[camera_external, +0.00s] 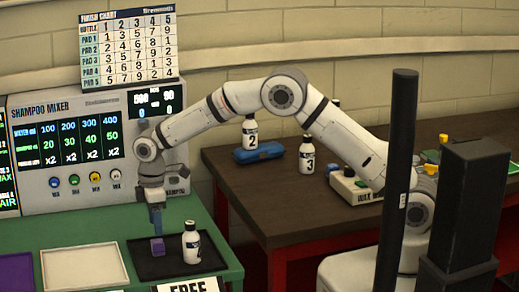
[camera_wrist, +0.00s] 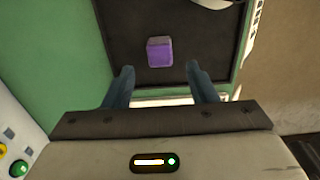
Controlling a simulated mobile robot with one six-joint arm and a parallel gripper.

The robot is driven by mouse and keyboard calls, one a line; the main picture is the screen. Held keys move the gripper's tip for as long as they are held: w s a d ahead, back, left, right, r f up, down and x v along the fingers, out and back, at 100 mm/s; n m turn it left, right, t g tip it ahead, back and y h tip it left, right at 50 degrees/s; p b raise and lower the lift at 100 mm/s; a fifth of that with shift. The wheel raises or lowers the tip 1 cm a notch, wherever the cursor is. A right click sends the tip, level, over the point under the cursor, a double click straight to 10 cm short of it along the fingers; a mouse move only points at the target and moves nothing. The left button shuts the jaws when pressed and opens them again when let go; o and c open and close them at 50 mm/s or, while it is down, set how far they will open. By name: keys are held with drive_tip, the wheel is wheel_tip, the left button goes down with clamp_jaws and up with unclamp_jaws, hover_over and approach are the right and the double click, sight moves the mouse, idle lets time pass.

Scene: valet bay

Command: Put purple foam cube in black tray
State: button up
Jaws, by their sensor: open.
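The purple foam cube (camera_external: 157,247) sits on the black tray (camera_external: 150,272) on the green bench. In the wrist view the cube (camera_wrist: 159,53) rests on the dark floor of the tray (camera_wrist: 115,25), inside its edges. My gripper (camera_external: 156,222) points down just above the cube. In the wrist view my gripper (camera_wrist: 160,76) is open, with its two fingers spread and nothing between them. The cube lies just beyond the fingertips and looks apart from them.
A white bottle (camera_external: 191,243) stands on the tray, right of the cube. A white tray (camera_external: 84,270) and a purple tray (camera_external: 15,272) lie to the left. The shampoo mixer (camera_external: 70,150) stands behind. A brown table (camera_external: 270,185) with bottles is to the right.

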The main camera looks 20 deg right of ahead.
sight(154, 244)
wheel_tip(154, 244, up, 5)
drive_tip(key=w+d+r+m, duration=0.2)
drive_tip(key=w+d+r, duration=0.15)
drive_tip(key=d, duration=0.45)
drive_tip(key=w+d+r+m, duration=0.25)
drive_tip(key=d+r, duration=0.25)
drive_tip(key=d, duration=0.3)
drive_tip(key=d+r+m+t, duration=0.1)
drive_tip(key=d+r+m, duration=0.15)
drive_tip(key=d, duration=0.55)
drive_tip(key=d+r+m, duration=0.2)
drive_tip(key=d+r, duration=0.1)
drive_tip(key=d, duration=0.6)
drive_tip(key=s+d+f+m+t, duration=0.1)
drive_tip(key=s+d+m, duration=0.3)
drive_tip(key=s+d, duration=0.5)
drive_tip(key=s+d+f+m, duration=0.1)
drive_tip(key=s+d+m, duration=0.4)
drive_tip(key=d, duration=0.8)
drive_tip(key=s, duration=0.3)
drive_tip(key=shift+s+f+t, duration=0.2)
drive_tip(key=shift+s+t, duration=0.15)
drive_tip(key=shift+t, duration=0.05)
drive_tip(key=shift+a, duration=0.1)
